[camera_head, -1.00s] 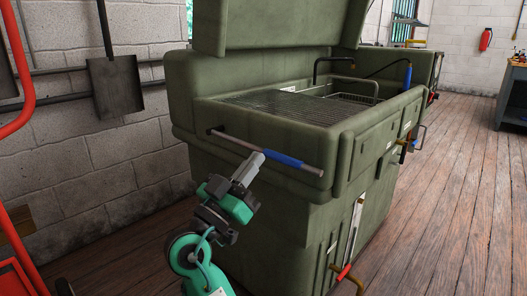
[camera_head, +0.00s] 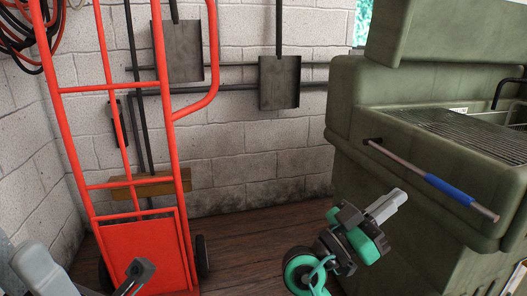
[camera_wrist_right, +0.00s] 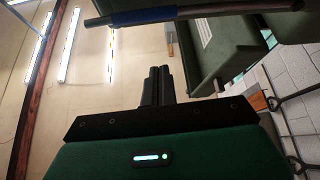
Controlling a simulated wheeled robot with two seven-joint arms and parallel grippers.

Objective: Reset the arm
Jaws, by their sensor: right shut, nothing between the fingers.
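My right gripper (camera_head: 396,197) is at the lower middle right of the head view, on a green and dark arm. Its light grey fingers are together, with nothing between them, and point up and right. They are left of and below a steel bar with a blue grip (camera_head: 449,190) on the green machine (camera_head: 420,170), with a gap in the picture. In the right wrist view the dark fingers (camera_wrist_right: 157,82) are pressed together, and the blue-gripped bar (camera_wrist_right: 140,17) crosses above them.
A red hand truck (camera_head: 145,240) stands at left before the block wall. Two shovels (camera_head: 279,82) hang there. Dark plank floor (camera_head: 245,245) is open between truck and machine.

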